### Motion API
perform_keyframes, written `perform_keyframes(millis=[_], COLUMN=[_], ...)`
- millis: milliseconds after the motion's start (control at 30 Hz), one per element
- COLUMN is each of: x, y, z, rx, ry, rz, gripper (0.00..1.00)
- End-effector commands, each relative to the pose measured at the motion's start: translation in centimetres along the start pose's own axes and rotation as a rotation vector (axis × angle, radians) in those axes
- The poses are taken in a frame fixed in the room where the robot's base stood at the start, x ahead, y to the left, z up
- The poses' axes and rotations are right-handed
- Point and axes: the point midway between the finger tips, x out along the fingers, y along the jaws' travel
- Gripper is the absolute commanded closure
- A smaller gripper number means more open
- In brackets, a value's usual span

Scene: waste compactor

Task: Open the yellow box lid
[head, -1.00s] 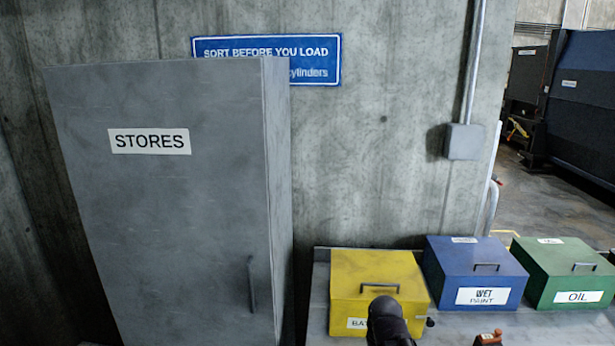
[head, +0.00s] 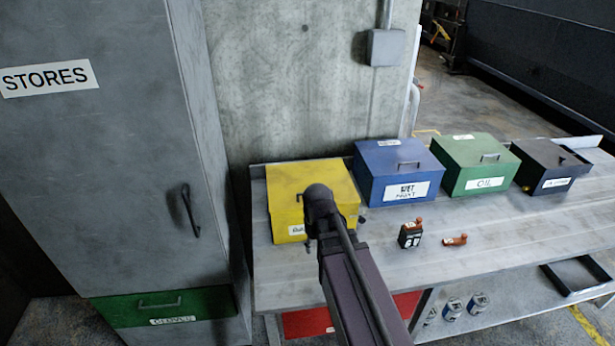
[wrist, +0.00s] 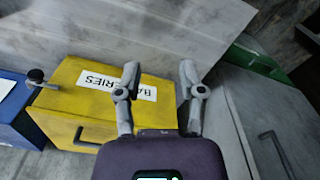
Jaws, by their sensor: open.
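The yellow box (head: 283,183) stands on the bench at its left end, lid down. My arm crosses in front of it in the head view and hides part of its front and top. In the wrist view the yellow box (wrist: 158,118) appears turned over, with its BATTERIES label (wrist: 117,83) and the dark lid handle (wrist: 88,138). My gripper (wrist: 158,68) is open and empty, its two fingers spread in front of the box at the label's end. The fingers appear off to one side of the handle. I cannot tell whether they touch the box. The head view does not clearly show the fingers.
A blue box (head: 395,168), green box (head: 472,164) and dark box (head: 552,168) stand in a row to the right. Two small red-topped items, one dark (head: 410,235) and one lying (head: 455,240), are on the bench (head: 520,225). A grey STORES cabinet (head: 110,180) stands close on the left.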

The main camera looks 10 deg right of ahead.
Motion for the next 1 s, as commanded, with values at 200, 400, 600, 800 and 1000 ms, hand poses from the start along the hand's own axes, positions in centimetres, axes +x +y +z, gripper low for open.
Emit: perform_keyframes(millis=[200, 400, 600, 800, 1000], x=[-4.5, -7.7, -10.9, -13.2, -14.0], y=[2.9, 5.4, 8.0, 10.1, 11.0], z=[-5.4, -9.7, -13.9, -17.1, -18.4], rx=[-0.291, -0.563, -0.833, -1.056, -1.163], ry=[0.035, 0.06, 0.079, 0.088, 0.09], rz=[0.019, 0.047, 0.082, 0.117, 0.136], gripper=[0.49, 0.49, 0.49, 0.49, 0.49])
